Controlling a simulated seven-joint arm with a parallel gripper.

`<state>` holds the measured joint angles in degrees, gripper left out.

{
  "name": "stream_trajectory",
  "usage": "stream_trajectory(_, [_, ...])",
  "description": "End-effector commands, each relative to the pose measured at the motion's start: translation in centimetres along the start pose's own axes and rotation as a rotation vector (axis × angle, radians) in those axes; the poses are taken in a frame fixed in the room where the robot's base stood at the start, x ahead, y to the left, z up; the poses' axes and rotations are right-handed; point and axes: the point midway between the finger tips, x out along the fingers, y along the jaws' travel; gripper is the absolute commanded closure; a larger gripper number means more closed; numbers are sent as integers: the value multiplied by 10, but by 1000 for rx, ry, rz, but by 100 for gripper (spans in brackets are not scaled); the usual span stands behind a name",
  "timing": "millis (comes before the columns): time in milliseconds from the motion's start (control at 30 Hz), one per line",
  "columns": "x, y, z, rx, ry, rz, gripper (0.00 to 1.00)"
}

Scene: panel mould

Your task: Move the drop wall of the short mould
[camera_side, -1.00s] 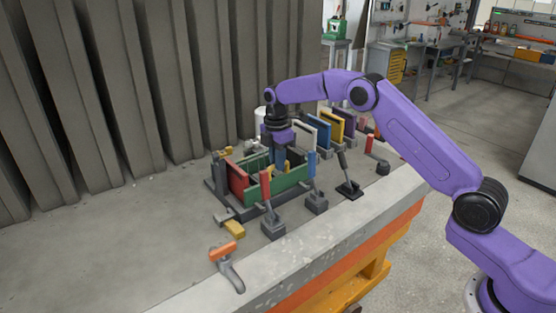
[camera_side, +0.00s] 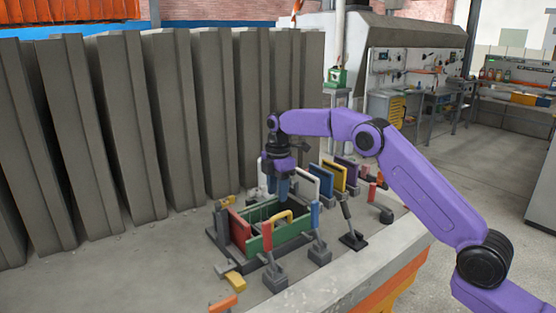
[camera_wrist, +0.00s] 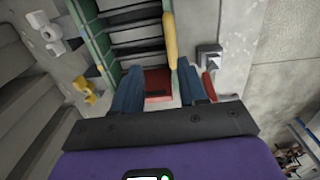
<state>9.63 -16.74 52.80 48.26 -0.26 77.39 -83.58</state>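The mould has long green walls (camera_side: 292,232), a red end wall (camera_side: 238,230) at the left and thin dark dividers. A yellow handle (camera_side: 284,217) sits near the front green wall, its bar also showing in the wrist view (camera_wrist: 170,42). I cannot tell for certain which wall is the drop wall. My gripper (camera_side: 278,192) hangs above the mould's back right part, clear of the handle. In the wrist view its blue fingers (camera_wrist: 160,90) stand apart. A red piece (camera_wrist: 158,78) shows below and between them, with nothing visibly held.
White, blue, yellow (camera_side: 353,175) and purple panels stand upright in a row at the right. Clamps with coloured handles (camera_side: 318,245) line the mould's front. Tall grey ribbed panels (camera_side: 150,110) stand behind. Bare table (camera_side: 130,265) lies left.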

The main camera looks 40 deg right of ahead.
Motion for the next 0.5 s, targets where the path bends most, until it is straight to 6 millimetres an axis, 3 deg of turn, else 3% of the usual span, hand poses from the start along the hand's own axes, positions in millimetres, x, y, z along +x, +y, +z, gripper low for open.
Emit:
stream_trajectory(233, [-52, 0, -1, 0, 0, 0, 58])
stream_trajectory(500, [-83, 1, 0, -1, -1, -6, 58])
